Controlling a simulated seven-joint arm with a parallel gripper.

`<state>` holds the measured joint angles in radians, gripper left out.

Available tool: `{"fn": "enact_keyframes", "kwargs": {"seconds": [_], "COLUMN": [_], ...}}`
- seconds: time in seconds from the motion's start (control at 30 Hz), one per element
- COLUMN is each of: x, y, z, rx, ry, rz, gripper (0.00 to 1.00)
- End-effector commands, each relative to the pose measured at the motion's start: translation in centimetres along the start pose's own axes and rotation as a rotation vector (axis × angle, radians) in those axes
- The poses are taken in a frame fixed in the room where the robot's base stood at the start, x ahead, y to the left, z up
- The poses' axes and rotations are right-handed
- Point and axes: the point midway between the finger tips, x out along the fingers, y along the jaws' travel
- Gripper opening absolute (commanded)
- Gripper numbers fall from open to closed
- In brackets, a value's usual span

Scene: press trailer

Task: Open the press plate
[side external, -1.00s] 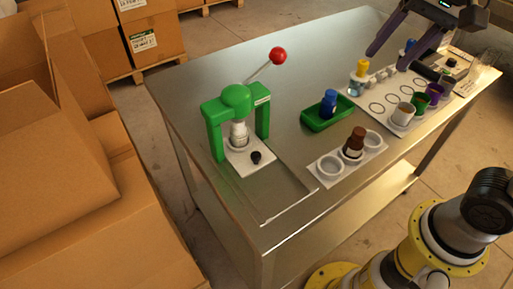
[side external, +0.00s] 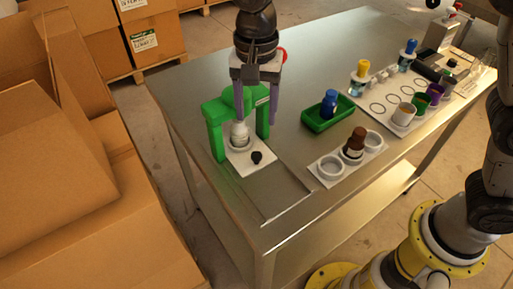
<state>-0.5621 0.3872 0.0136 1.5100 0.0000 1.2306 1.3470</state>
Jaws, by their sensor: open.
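The green press (side external: 215,112) stands on the left part of the steel table. Its white plate (side external: 250,162) lies at the base and carries a small black knob (side external: 257,157). A white cylindrical part (side external: 240,134) sits under the press arch. The red ball of the press handle (side external: 284,55) shows only in part behind my gripper. My gripper (side external: 257,118) points down at the press with its two fingers apart, one in front of the arch and one near its right side. Whether the fingers touch the press cannot be told.
A green tray (side external: 312,125) with a blue-capped bottle (side external: 329,103) stands to the right. A white holder (side external: 330,180) carries a brown bottle (side external: 355,142). Several cups and bottles stand farther right. The table's front left is clear; cardboard boxes (side external: 75,210) stand left.

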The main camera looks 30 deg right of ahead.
Motion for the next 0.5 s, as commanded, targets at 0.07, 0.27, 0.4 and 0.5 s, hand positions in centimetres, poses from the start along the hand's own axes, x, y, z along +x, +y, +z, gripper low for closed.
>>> {"fn": "enact_keyframes", "kwargs": {"seconds": [0.07,0.27,0.4,0.5], "x": [1.6,5.6,8.2,9.7], "y": [0.1,0.1,0.1,0.1], "z": [0.0,0.0,0.0,0.0], "rx": [0.0,0.001,0.001,0.001], "ry": [-0.001,-0.001,-0.001,-0.001], "rz": [0.006,0.006,0.005,0.004], "gripper": [0.62,0.62,0.62,0.62]}}
